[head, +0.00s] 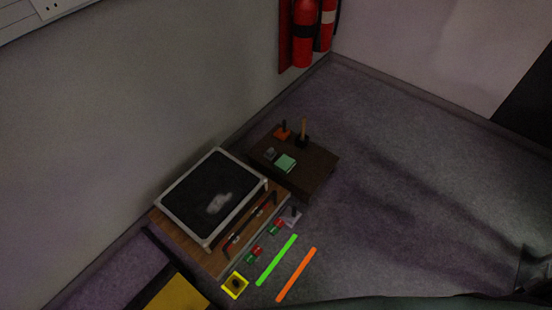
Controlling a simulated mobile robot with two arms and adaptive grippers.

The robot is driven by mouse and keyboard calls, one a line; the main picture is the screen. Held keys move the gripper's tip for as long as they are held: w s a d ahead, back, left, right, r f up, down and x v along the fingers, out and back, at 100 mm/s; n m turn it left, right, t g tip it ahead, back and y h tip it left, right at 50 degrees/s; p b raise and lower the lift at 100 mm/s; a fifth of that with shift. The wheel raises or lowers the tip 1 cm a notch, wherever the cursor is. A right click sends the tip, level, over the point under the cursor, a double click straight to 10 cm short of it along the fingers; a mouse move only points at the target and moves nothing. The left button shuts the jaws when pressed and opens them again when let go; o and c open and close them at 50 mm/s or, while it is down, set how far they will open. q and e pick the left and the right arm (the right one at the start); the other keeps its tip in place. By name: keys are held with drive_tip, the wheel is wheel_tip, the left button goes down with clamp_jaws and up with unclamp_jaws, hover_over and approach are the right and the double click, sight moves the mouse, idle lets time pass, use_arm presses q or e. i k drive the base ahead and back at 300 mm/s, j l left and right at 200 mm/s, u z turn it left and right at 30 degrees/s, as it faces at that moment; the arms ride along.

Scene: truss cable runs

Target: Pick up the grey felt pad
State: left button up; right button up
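A light grey, irregular patch (217,203) lies on the dark inside of a shallow pale-rimmed tray (236,226). It may be the grey felt pad, but it is too small and dim to be sure. A small pale grey-mauve piece (292,217) with a dark upright part stands right of the tray, and I cannot tell what it is made of.
Right of the tray are two dark handles, small red-green pieces, a yellow square (235,285), a green strip (277,259) and an orange strip (296,274). A dark box (315,172) behind carries small items. Fire extinguishers (304,35) hang on the wall. Floor at right is clear.

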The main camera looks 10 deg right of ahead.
sight(270, 154)
drive_tip(key=i+l+u, duration=0.1)
drive_tip(key=l+u, duration=0.15)
drive_tip(key=u, duration=0.15)
drive_tip(key=i+l+u, duration=0.1)
drive_tip(key=l+u, duration=0.15)
drive_tip(key=u, duration=0.15)
drive_tip(key=l+u, duration=0.25)
drive_tip(key=u, duration=0.2)
drive_tip(key=l+u, duration=0.4)
drive_tip(key=j, duration=0.1)
